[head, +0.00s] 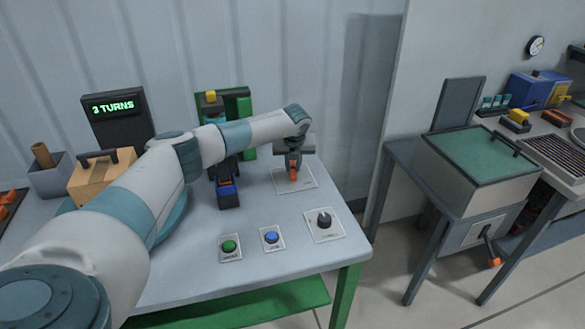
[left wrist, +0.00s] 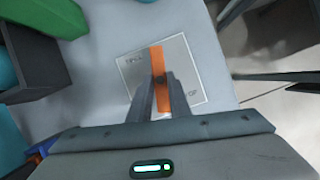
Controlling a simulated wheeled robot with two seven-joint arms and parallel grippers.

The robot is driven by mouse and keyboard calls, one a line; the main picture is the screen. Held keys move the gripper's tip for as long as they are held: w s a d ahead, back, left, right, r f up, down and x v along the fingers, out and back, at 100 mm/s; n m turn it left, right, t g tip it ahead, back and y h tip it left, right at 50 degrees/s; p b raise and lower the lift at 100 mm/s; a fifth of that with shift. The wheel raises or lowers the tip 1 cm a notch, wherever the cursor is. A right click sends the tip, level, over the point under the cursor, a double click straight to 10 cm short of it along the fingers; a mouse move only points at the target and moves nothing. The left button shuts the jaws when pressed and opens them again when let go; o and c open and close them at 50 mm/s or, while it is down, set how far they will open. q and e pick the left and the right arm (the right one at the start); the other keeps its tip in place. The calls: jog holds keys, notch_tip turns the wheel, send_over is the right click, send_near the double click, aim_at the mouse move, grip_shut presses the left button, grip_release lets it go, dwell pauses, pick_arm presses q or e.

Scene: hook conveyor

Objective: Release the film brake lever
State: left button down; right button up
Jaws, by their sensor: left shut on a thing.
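The film brake lever (head: 293,174) is an orange bar on a pale square plate (head: 309,180) at the right back of the table. In the left wrist view the lever (left wrist: 157,62) runs along the middle of its plate (left wrist: 190,58), with a dark spot on it. My left gripper (head: 294,158) reaches down onto the lever from above. In the left wrist view its fingers (left wrist: 161,82) are closed on the lever, one on each side. The fingers hide part of the lever's sides. My right gripper is not in view.
A green button (head: 229,246), a blue button (head: 271,237) and a black knob (head: 324,220) sit near the table's front. A display (head: 113,104) reads "3 TURNS". A green-topped box (head: 480,160) stands to the right, across a gap.

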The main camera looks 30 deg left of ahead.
pick_arm(q)
jog(key=shift+w+d+f+n+y+b, duration=0.15)
jog(key=shift+n+y+b, duration=0.25)
jog(key=shift+n+b, duration=0.4)
jog(key=shift+n+g, duration=0.3)
jog(key=shift+n, duration=0.2)
jog(key=shift+r, duration=0.2)
jog(key=c, duration=1.6)
grip_release()
jog(key=shift+c, duration=0.2)
